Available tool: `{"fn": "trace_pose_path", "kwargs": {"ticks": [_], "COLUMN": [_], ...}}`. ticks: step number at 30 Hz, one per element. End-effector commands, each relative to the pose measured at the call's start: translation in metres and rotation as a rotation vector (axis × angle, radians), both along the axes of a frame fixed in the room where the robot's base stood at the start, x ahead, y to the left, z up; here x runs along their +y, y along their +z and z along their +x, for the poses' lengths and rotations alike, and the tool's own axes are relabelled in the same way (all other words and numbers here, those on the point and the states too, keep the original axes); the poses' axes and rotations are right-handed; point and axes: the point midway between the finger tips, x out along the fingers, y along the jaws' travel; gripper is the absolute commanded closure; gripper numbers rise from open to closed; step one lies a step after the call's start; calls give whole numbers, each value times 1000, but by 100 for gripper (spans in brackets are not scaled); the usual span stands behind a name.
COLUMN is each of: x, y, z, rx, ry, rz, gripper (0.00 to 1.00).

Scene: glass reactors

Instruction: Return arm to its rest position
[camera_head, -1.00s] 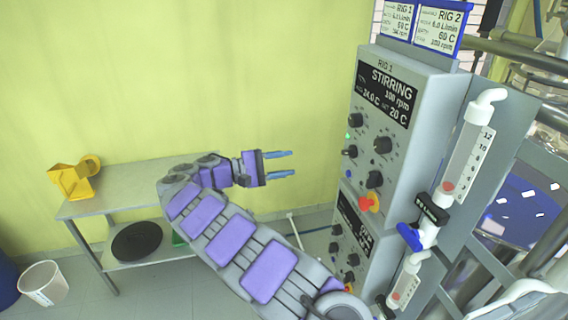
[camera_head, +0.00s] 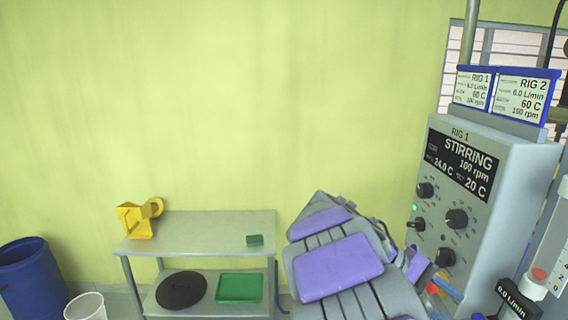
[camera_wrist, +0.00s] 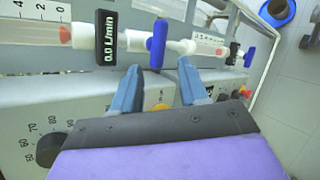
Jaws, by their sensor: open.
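My arm (camera_head: 338,268) is folded up at the lower middle of the head view, its purple-padded links close to the camera. My gripper (camera_wrist: 158,68) shows in the wrist view with its two blue fingers apart and nothing held between them. Beyond the fingertips are a white pipe (camera_wrist: 132,42) and a blue valve handle (camera_wrist: 157,44); I cannot tell how wide the gap to them is. In the head view the gripper is mostly hidden behind my arm, and only parts of its blue fingers show in front of the rig.
A metal table (camera_head: 200,228) on the left bears a yellow object (camera_head: 137,221) and a small green block (camera_head: 254,240). A blue barrel (camera_head: 33,283) stands far left.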

Motion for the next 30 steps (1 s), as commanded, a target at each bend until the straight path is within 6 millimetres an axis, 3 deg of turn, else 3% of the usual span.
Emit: {"fn": "trace_pose_path", "kwargs": {"ticks": [1,8,18,24,30], "x": [0,19,91,134,153], "y": [-9,-53,-122,-148,-158], "z": [-20,-96,-190,-229,-243], "rx": [-18,-100,-222,-269,-285], "ry": [-22,-105,-197,-230,-243], "rz": [52,302,676,840,905], "gripper": [56,56,56,56,56]}}
